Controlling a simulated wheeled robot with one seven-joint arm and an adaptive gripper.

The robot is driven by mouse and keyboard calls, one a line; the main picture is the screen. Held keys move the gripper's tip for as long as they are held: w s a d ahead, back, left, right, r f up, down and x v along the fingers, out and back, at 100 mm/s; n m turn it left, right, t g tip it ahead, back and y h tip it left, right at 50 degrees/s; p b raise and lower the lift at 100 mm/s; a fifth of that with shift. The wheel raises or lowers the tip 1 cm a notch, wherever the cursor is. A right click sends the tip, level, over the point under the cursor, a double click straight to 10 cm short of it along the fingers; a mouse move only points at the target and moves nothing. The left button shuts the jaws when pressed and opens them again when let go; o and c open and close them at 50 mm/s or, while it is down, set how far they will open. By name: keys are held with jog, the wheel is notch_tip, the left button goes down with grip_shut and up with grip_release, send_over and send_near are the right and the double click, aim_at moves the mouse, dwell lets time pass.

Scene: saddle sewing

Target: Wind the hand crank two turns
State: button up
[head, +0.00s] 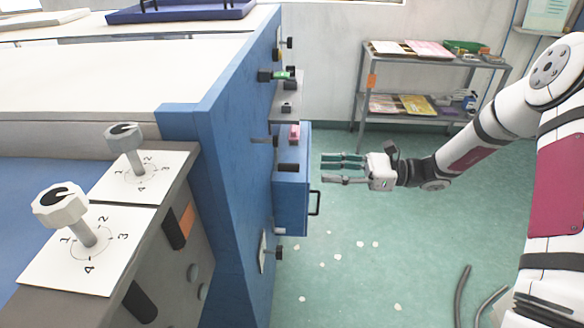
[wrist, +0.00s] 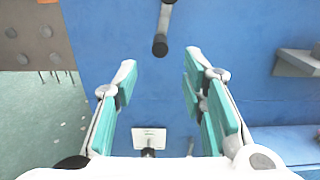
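What looks like the hand crank (wrist: 161,30), a dark grey bar with a black rounded end, sticks out from the blue side panel at the top middle of the wrist view. In the head view it seems to be the short grey bar (head: 263,140) on the blue panel's face. My gripper (head: 328,169) points left at the panel, with clear space between its fingertips and the panel. In the wrist view its teal-padded fingers (wrist: 160,75) are spread wide with nothing between them. The crank end lies ahead of and above the fingertips in that view.
A blue drawer box (head: 291,203) with a black handle juts from the panel, below a grey shelf (head: 286,112). A white plate (wrist: 150,132) with a black knob sits low on the panel. Numbered dials (head: 62,203) stand at left. A metal rack (head: 430,90) stands behind; floor is mostly clear.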

aim_at(293, 168)
jog(key=a+p, duration=0.1)
jog(key=a, duration=0.8)
jog(key=shift+w+a, duration=0.15)
jog(key=shift+a, duration=0.05)
grip_shut()
